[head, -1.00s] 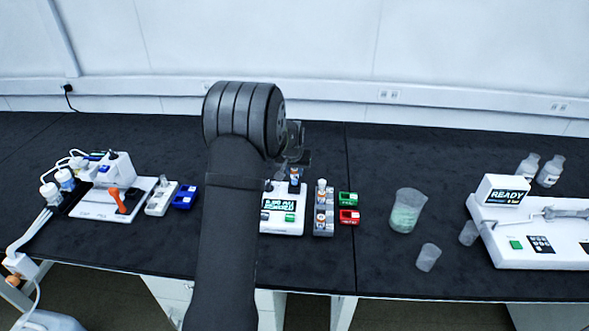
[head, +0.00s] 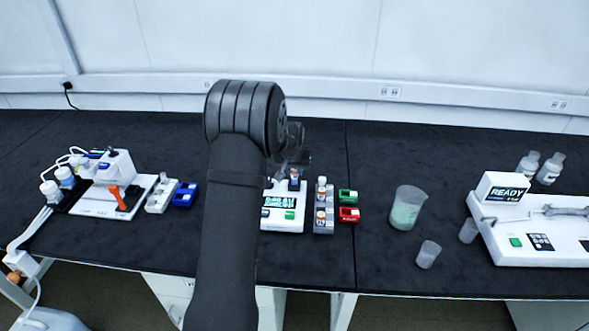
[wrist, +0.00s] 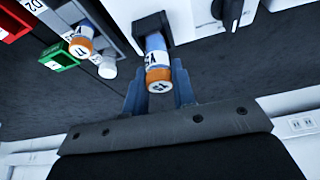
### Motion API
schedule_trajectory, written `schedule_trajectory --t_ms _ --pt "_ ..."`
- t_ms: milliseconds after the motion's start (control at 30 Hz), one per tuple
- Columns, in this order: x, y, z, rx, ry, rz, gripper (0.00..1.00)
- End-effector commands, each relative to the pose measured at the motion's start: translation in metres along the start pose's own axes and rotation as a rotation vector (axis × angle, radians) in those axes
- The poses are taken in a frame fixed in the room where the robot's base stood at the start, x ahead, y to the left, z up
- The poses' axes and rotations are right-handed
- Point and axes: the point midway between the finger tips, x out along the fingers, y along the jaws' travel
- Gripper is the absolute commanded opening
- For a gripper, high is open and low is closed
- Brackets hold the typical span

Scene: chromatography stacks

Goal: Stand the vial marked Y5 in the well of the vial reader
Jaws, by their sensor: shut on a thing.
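My gripper (wrist: 158,88) is shut on an orange-capped vial (wrist: 157,62) with a white and blue label. The label's marking is only partly visible and I cannot read it surely. The vial's far end is at the dark square well (wrist: 152,27) of the vial reader; I cannot tell how deep it sits. In the head view the vial (head: 295,178) stands about upright at the back of the white vial reader (head: 284,221), below my gripper (head: 294,158). My arm hides the reader's left side.
A grey rack (head: 323,228) with vials stands right of the reader, beside a green block (head: 347,196) and a red block (head: 349,215). A beaker (head: 406,208) and small cups are further right. A black knob (wrist: 232,14) rises near the well.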

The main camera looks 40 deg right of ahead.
Motion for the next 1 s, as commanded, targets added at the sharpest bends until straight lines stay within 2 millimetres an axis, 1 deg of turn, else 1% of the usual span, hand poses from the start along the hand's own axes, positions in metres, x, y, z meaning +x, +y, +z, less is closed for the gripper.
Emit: schedule_trajectory --t_ms 1000 --pt "0.016 0.0 0.007 0.0 0.0 0.0 0.0"
